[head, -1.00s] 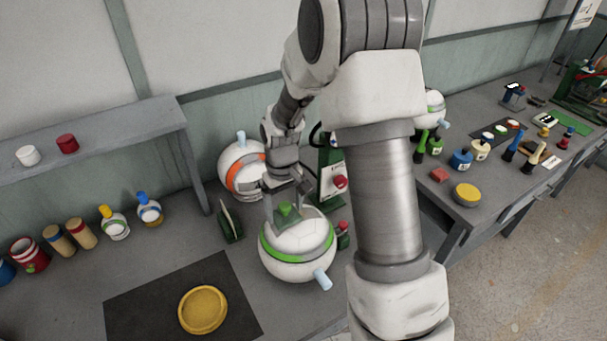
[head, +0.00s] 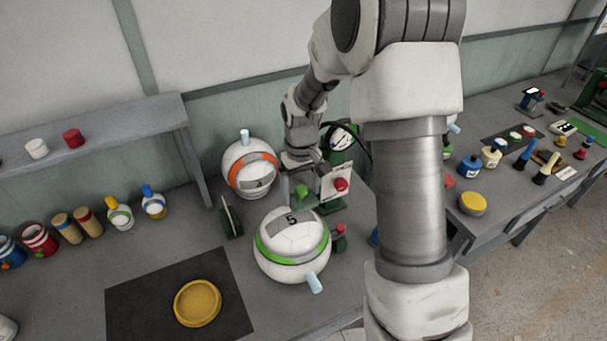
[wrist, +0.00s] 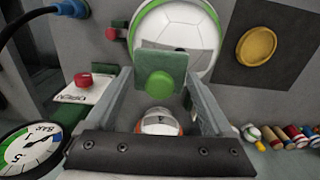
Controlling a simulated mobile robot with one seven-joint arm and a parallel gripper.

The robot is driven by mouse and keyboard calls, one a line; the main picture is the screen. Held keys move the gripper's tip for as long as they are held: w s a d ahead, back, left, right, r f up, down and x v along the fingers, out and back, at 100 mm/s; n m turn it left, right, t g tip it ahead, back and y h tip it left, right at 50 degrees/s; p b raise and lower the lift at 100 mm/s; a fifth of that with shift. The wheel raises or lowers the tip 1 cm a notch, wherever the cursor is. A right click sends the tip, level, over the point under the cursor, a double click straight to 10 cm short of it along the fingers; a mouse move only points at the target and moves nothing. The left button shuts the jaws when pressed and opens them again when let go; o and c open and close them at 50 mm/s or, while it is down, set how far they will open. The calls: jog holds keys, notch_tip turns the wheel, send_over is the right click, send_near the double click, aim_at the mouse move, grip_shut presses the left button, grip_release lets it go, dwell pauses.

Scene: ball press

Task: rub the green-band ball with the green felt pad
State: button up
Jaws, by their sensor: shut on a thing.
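The green-band ball (head: 290,262) is white with a green stripe, a dark label reading 5 and a pale blue stub (head: 314,283) at its lower right. It sits on the bench. My gripper (head: 302,186) is shut on the green felt pad (head: 303,197), behind and a little above the ball, with the pad apart from it. In the wrist view the square green pad (wrist: 150,62) with its round green knob (wrist: 159,84) is between my fingers (wrist: 158,100), and covers part of the green-band ball (wrist: 192,45). The pad's felt face is hidden.
An orange-band ball (head: 249,172) stands behind left. A green press with a red button (head: 341,184) is close at the right of my gripper. A green upright holder (head: 231,220) stands left of the ball. A yellow dish (head: 197,303) lies on a black mat (head: 135,305).

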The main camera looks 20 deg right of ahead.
jog(key=shift+r+p, duration=0.85)
jog(key=shift+r, duration=1)
